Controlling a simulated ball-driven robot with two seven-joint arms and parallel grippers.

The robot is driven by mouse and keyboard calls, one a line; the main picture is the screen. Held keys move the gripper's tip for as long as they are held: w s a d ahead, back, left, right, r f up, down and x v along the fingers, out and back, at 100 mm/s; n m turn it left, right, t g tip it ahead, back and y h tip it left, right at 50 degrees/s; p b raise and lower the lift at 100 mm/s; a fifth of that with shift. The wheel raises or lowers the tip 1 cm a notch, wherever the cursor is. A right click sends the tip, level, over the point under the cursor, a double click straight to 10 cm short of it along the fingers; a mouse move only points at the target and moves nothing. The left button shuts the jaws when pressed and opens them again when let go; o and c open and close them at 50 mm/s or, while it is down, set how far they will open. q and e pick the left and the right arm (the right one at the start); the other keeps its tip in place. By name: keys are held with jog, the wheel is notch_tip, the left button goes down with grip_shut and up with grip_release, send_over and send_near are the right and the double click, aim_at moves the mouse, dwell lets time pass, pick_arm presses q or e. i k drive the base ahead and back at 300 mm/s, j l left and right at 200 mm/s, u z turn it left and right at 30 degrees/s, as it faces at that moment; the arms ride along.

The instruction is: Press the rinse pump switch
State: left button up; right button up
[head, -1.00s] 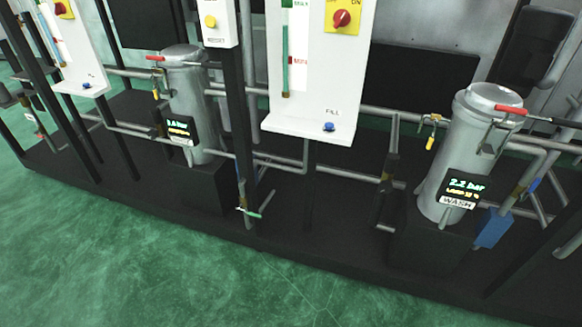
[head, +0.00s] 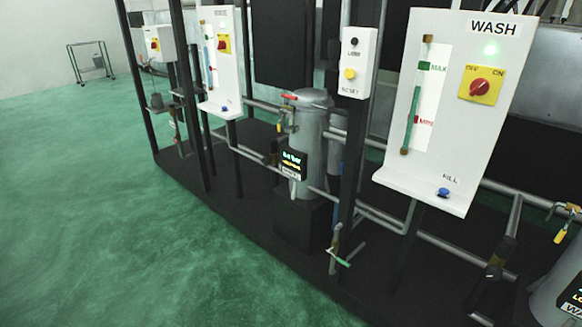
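A white panel (head: 219,85) stands left of the middle, with a label at its top too small to read surely. It carries a red rotary switch on a yellow plate (head: 223,44), a level tube (head: 209,45) and a blue button (head: 224,108). The nearer white panel (head: 452,115) on the right is labelled WASH. Neither of my grippers is in view.
A grey filter housing (head: 309,150) with a small display stands between the panels. A narrow white box (head: 356,62) with a yellow button is on a black post. Pipes and valves run along the dark base. Green floor (head: 110,190) is open at the left; a wheeled frame (head: 90,62) stands far back.

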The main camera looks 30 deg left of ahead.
aim_at(222, 45)
jog(key=u, duration=1.3)
jog(key=i+j, duration=0.3)
jog(key=i, duration=0.25)
jog(key=i+j, duration=0.3)
jog(key=i, duration=0.25)
jog(key=i+j, duration=0.3)
jog(key=i, duration=0.25)
jog(key=i+j+z, duration=0.1)
jog(key=i+j, duration=0.2)
jog(key=i, duration=0.25)
jog(key=i+j, duration=0.35)
jog(key=i, duration=0.15)
jog(key=i+j, duration=0.3)
jog(key=i, duration=0.25)
jog(key=i+j, duration=0.35)
jog(key=i, duration=0.2)
